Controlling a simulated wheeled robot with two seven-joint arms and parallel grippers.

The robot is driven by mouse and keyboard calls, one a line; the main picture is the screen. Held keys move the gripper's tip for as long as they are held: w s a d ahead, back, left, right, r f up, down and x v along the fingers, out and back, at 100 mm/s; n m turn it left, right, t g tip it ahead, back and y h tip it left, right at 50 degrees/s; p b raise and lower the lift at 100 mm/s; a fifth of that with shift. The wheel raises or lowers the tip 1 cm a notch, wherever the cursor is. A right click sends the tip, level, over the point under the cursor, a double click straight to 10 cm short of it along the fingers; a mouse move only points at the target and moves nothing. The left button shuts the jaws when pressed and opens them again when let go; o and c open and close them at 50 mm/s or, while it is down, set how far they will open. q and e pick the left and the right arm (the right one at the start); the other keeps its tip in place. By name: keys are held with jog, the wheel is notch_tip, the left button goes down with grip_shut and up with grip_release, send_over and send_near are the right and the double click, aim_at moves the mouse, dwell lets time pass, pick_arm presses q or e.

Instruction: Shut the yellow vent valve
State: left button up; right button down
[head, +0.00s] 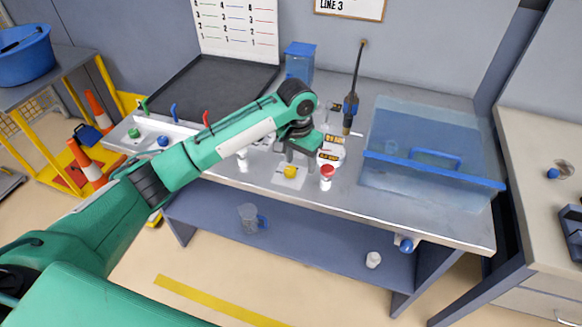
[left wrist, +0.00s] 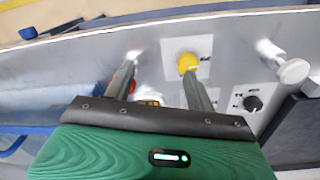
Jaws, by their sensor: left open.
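The yellow vent valve (head: 290,172) is a round yellow knob on a white plate near the front of the bench. It also shows in the left wrist view (left wrist: 187,62), just beyond the tip of one finger. My left gripper (head: 300,159) is above and just behind the valve, pointing down. In the left wrist view its two fingers (left wrist: 160,70) are apart with nothing between them. The valve lies in line with the right-hand finger, not between the fingers. I cannot tell whether that finger touches it. My right gripper is not in view.
A red-topped white piece (head: 327,173) stands just right of the valve. Orange-marked labels (head: 332,146) are behind it. A clear blue tank (head: 425,150) fills the bench's right. A black knob (left wrist: 253,103) shows in the left wrist view. A dark tray (head: 215,88) lies behind my arm.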

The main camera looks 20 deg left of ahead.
pick_arm(q)
jog(key=n, duration=0.1)
send_near(290, 170)
jog(key=shift+y, duration=0.3)
jog(key=f+p, duration=0.1)
jog(key=f, duration=0.2)
jog(key=f+p, duration=0.1)
jog(key=f, duration=0.5)
jog(key=shift+w+d+f+p, duration=0.15)
jog(key=shift+d+p, duration=0.1)
jog(key=shift+p, duration=0.15)
jog(key=shift+c, duration=0.3)
jog(key=c, duration=0.9)
